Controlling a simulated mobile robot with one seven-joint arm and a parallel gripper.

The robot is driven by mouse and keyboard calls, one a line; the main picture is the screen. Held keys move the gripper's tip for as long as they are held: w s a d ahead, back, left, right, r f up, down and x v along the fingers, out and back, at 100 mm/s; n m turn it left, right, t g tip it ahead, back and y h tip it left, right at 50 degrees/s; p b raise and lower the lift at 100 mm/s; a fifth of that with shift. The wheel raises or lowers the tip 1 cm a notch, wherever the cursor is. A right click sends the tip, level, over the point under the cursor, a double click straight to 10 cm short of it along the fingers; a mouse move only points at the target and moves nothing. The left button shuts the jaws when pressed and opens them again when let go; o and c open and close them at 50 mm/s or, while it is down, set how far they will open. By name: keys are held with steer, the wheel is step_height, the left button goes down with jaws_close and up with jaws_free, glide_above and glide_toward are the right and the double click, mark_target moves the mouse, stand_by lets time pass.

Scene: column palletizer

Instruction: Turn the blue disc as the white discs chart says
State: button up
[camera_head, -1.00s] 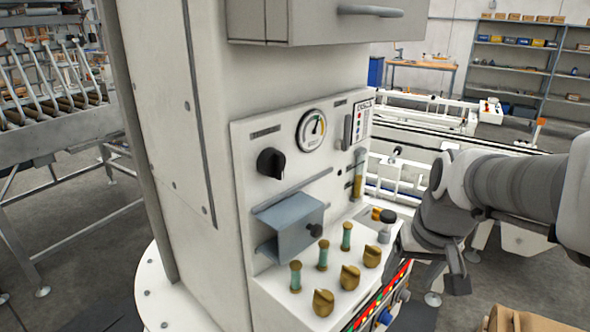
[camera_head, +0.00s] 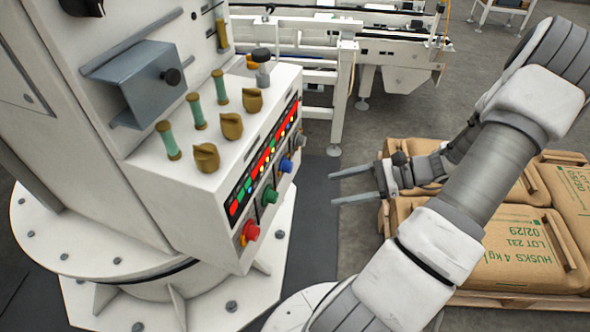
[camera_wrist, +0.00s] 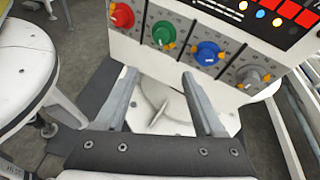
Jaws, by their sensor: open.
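The blue disc (camera_head: 286,164) is a round knob on the slanted front of the control box, between a green knob (camera_head: 269,195) and a grey knob (camera_head: 300,140). In the wrist view the blue disc (camera_wrist: 207,52) sits on a grey dial plate with tick marks and has small orange parts at its edge. My gripper (camera_head: 333,189) is open and empty, to the right of the panel, its fingers pointing at it. In the wrist view my gripper (camera_wrist: 158,90) has its fingertips below the knobs, apart from them. I cannot make out a white discs chart.
A red knob (camera_head: 250,231) ends the row. Lit lamps (camera_head: 262,160) run above the knobs. Brass handles (camera_head: 206,157) and green-glass posts (camera_head: 167,140) stand on the box top. Sacks (camera_head: 520,245) lie on a pallet at right. Open floor separates panel and pallet.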

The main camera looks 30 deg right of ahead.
steer(key=d+f+m+t+b, duration=0.1)
steer(key=d+f+m+t, duration=0.2)
steer(key=d+m+t, duration=0.25)
steer(key=m+t+b, duration=0.1)
steer(key=t+b, duration=0.1)
steer(key=b, duration=0.2)
glide_toward(292, 168)
steer(key=x, duration=0.9)
steer(key=shift+s+r, duration=0.15)
steer(key=shift+r, duration=0.05)
jaws_close()
